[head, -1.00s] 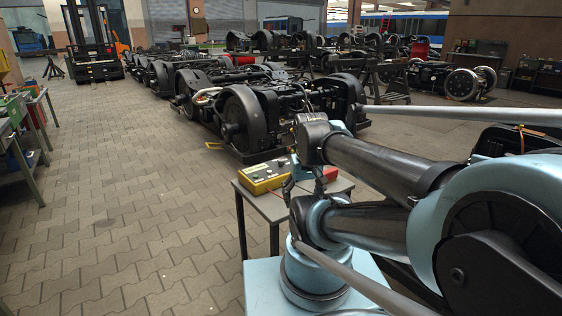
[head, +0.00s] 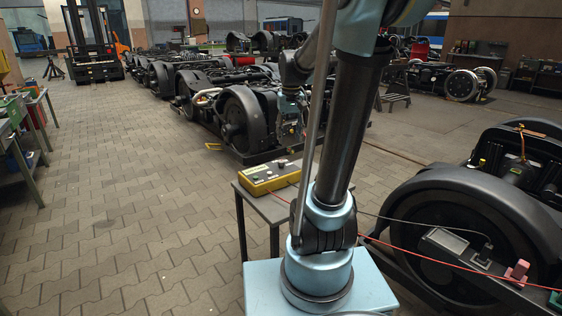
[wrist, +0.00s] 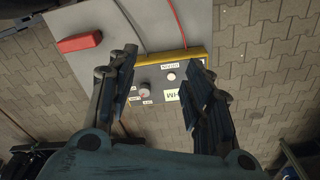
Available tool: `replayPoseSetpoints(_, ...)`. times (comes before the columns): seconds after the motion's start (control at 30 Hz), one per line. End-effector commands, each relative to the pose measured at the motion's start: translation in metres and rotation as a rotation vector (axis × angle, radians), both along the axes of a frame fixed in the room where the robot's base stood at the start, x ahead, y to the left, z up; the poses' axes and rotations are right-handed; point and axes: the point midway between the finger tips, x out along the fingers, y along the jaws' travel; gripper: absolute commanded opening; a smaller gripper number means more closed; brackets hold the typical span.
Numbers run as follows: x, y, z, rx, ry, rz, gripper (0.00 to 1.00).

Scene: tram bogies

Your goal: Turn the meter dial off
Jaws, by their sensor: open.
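The meter (head: 270,178) is a yellow box with a grey top on a small table; the wrist view shows its yellow edge (wrist: 172,56) and grey face between my fingers. The meter dial (wrist: 145,95) is a round grey knob with small labels around it, beside my left finger; its setting is too small to read. A pale round button or lamp (wrist: 171,76) is also on the face. My gripper (wrist: 163,62) is open and empty over the meter, its fingers spread apart. In the head view my arm's end is up above the table, partly hidden by my arm links.
The small grey table (head: 259,207) holds the meter. A red block (wrist: 80,42) lies on it. Red and dark leads run right to clips (head: 517,271) by a black bogie wheel (head: 455,228). Bogies (head: 238,115) stand behind. Paved floor at left is clear.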

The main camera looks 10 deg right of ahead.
Motion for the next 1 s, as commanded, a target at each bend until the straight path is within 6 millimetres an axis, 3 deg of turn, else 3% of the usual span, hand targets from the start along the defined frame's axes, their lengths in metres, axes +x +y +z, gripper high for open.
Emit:
replayPoseSetpoints(0.03,0.016,0.000,0.002,0.000,0.006,0.001,0.46)
replayPoseSetpoints(0.4,0.118,0.000,0.001,0.000,0.050,0.007,0.46)
replayPoseSetpoints(0.6,0.162,0.000,-0.008,0.000,0.070,0.010,0.46)
replayPoseSetpoints(0.8,0.180,0.000,-0.014,0.000,0.078,0.011,0.46)
replayPoseSetpoints(1.0,0.182,0.000,-0.027,0.001,0.079,0.012,0.46)
